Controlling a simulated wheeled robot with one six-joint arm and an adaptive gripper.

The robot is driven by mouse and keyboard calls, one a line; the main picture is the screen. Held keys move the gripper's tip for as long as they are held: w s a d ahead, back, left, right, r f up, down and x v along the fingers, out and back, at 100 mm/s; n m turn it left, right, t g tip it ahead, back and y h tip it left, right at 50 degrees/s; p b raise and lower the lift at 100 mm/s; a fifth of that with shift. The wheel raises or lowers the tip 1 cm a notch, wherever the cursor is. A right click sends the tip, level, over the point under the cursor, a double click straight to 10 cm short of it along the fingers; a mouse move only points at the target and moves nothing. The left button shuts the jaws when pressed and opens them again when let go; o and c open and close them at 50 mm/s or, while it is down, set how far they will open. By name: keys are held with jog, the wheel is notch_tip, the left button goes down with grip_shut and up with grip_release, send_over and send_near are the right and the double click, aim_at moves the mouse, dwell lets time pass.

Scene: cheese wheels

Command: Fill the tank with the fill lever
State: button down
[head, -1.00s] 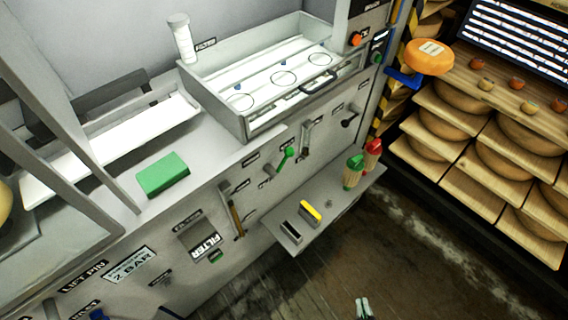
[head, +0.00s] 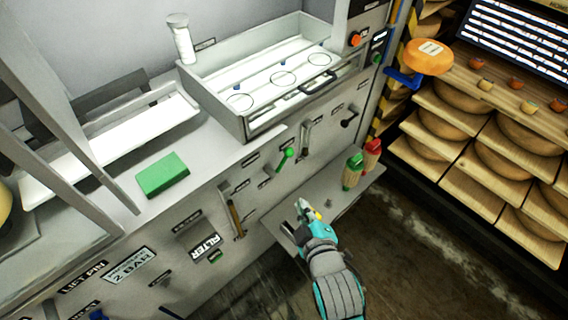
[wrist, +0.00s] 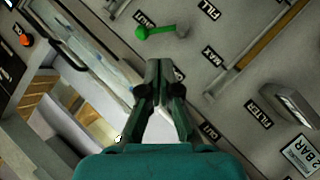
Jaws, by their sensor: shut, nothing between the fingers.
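A lever with a green knob (head: 285,155) sticks out of the grey panel below the open tank (head: 240,125). In the wrist view the green lever (wrist: 155,32) lies just beyond my fingertips, with a FILL label (wrist: 208,8) up and right of it. A MAX label (wrist: 212,55) is below it. My gripper (head: 302,212) is shut and empty in front of the panel, over the small shelf and below the lever in the head view. In the wrist view my gripper (wrist: 158,72) shows its fingers together. It does not visibly touch the lever.
A wooden-handled lever (head: 237,218) hangs left of the green one. The shelf (head: 325,188) holds a green and a red bottle (head: 353,172); my gripper partly hides its yellow-marked item. A green block (head: 163,175) lies on the counter. Cheese racks (head: 480,150) stand right.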

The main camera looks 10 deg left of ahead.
jog(key=w+a+r+n, duration=0.1)
jog(key=w+a+r, duration=0.1)
jog(key=a+r, duration=0.1)
jog(key=shift+w+a+r+n+y, duration=0.15)
jog(key=shift+w+a+n+y, duration=0.2)
jog(key=shift+a, duration=0.4)
jog(key=shift+w, duration=0.15)
send_near(282, 165)
jog(key=w+a+r, duration=0.3)
jog(key=w+a, duration=0.1)
jog(key=shift+w+d+f, duration=0.15)
jog(key=shift+w+f, duration=0.35)
jog(key=shift+f, duration=0.1)
jog(key=shift+w+d+f, duration=0.2)
jog(key=shift+w+f, duration=0.3)
jog(key=shift+f, duration=0.15)
jog(key=shift+w+d+f, duration=0.15)
jog(key=shift+w+f, duration=0.25)
